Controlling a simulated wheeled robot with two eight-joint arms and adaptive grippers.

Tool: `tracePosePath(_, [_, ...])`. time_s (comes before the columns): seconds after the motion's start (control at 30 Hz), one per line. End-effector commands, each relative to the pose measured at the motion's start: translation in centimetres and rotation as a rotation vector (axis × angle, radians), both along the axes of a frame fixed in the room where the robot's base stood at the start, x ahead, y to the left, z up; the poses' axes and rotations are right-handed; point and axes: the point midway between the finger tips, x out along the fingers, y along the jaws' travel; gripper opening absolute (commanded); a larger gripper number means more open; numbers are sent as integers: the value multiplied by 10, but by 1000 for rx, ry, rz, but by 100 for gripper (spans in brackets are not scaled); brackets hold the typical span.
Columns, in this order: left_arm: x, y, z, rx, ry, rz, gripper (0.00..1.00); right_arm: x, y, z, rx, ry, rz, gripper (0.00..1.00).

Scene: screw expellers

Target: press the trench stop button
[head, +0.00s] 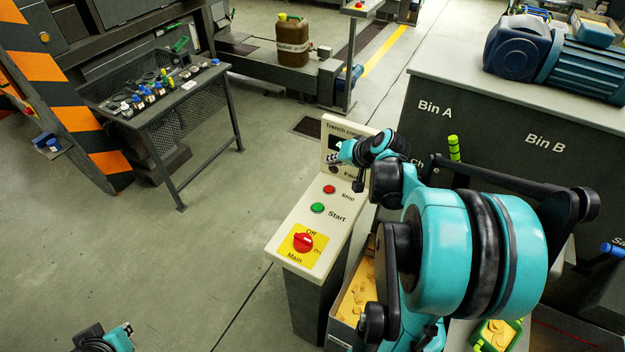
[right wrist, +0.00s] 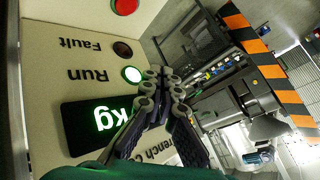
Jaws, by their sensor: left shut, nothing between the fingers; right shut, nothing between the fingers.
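The trench control panel (head: 296,215) stands in the middle of the head view. Its red Stop button (head: 329,189) sits above the green Start button (head: 317,208). In the right wrist view, a red button (right wrist: 125,6) shows at the top edge, partly cut off. My right gripper (head: 336,160) is shut and empty in front of the panel's upright face. In the right wrist view, its closed fingertips (right wrist: 165,74) appear beside the lit Run lamp (right wrist: 132,74); contact cannot be told. My left gripper (head: 122,334) is at the bottom left edge, shut, mostly cut off and far from the panel.
A red Main switch (head: 303,242) on a yellow plate is at the panel's near end. A box of yellowish chips (head: 357,297) stands right of the pedestal. A grey bin cabinet (head: 480,125) is behind my right arm. Floor left of the panel is clear.

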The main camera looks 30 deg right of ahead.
Motion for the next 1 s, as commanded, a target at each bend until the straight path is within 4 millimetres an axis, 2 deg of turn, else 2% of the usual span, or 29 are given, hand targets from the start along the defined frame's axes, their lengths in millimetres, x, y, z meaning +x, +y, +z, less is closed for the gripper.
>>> tracePosePath(0.37, [0,0,-1,0,0,0,0,0,0,-1,1,-1,0,0])
tracePosePath(0.53, [0,0,-7,0,0,0,0,0,0,-8,1,-1,0,0])
tracePosePath(0.77, [0,0,-29,0,0,0,0,0,0,-34,1,-1,0,0])
tracePosePath(1.0, [0,0,-58,0,0,0,0,0,0,-70,1,-1,0,0])
